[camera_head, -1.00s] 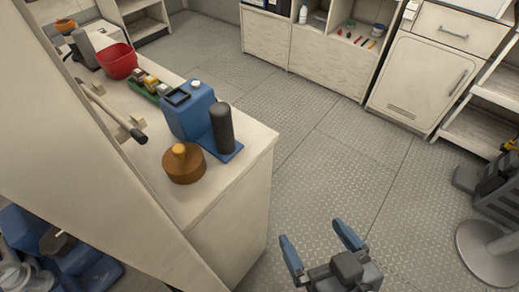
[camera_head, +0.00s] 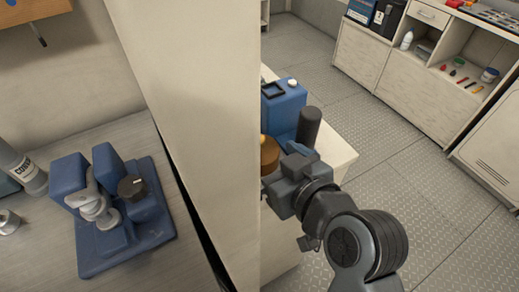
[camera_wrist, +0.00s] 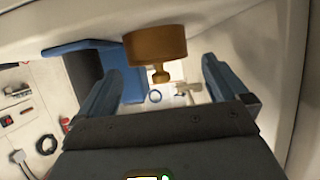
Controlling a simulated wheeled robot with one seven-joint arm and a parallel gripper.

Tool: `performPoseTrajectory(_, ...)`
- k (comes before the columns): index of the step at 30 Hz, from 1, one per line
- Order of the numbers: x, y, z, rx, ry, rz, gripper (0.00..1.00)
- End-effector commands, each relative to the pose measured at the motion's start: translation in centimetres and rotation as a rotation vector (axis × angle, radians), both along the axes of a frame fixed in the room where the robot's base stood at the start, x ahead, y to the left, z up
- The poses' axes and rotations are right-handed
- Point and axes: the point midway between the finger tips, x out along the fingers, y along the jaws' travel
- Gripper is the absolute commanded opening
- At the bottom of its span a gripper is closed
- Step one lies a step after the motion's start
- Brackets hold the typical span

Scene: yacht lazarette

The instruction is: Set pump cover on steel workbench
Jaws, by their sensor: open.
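The pump cover, a brown round piece with a small knob (camera_wrist: 155,47), stands on the pale counter beyond the partition. In the head view only a sliver of the pump cover (camera_head: 270,155) shows beside the partition, above my gripper (camera_head: 277,190). In the wrist view my gripper (camera_wrist: 163,66) is open, and the knob appears between its two blue fingers. I see no contact, and the depth gap is unclear. A grey metal-looking bench top (camera_head: 50,265), likely the steel workbench, lies at the left.
A tall pale partition (camera_head: 215,120) separates the grey bench from the pale counter (camera_head: 335,152). A blue device with a dark cylinder (camera_head: 309,125) stands close to the cover. A blue-based pump or vise (camera_head: 125,235) occupies the bench, with bare surface around it. Open floor lies right.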

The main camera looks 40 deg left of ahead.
Motion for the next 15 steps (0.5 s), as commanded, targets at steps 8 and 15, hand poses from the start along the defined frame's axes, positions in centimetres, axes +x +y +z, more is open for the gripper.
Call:
performPoseTrajectory(8, 1.5, 2.9, -1.6, 0.000, 0.002, 0.001, 1.00)
performPoseTrajectory(15, 1.7, 3.4, -1.9, 0.000, 0.001, -0.001, 1.00)
